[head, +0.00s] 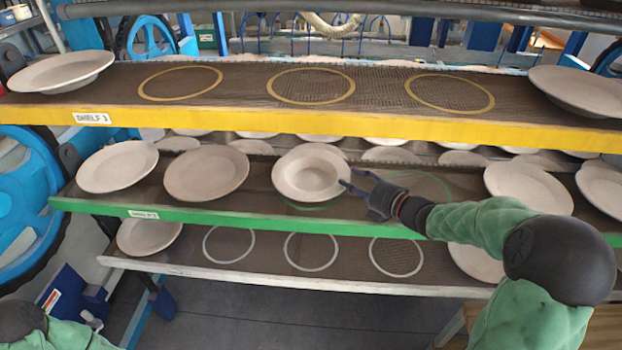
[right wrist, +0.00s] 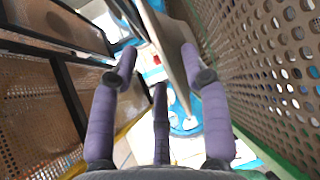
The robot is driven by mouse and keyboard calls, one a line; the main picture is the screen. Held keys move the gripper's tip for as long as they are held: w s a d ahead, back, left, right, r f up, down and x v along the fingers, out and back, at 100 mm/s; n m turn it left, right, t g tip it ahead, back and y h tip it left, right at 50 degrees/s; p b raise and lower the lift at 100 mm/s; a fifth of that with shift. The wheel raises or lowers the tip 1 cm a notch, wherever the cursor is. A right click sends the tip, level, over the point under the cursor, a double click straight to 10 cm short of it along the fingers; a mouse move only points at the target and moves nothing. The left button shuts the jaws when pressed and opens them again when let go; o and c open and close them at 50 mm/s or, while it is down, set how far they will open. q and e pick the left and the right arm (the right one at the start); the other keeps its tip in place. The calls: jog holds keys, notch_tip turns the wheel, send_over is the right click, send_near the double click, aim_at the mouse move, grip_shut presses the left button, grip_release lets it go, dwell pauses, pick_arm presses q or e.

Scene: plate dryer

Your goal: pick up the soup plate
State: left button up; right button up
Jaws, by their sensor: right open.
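The soup plate (head: 304,181), pale with a wide rim and a deep well, sits on the green-edged middle shelf in the head view. My right gripper (head: 347,180) reaches in from the right, its fingers apart at the plate's right rim. In the right wrist view, the open fingers (right wrist: 156,66) have a pale plate edge (right wrist: 172,42) between them, seen nearly edge-on. I cannot tell whether they touch it. My left gripper is out of view; only part of my left arm shows at the lower left.
Flatter plates stand left (head: 206,174) and right (head: 528,188) of the soup plate on the green-edged shelf (head: 260,216). The yellow-edged shelf (head: 230,118) is above, with empty yellow rings. The white-edged shelf (head: 300,282) below has several empty white rings.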

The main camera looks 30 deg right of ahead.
aim_at(345, 178)
jog(key=x, duration=0.3)
jog(key=shift+w+f, duration=0.2)
jog(key=shift+w, duration=0.1)
grip_shut()
jog(key=shift+r, duration=0.15)
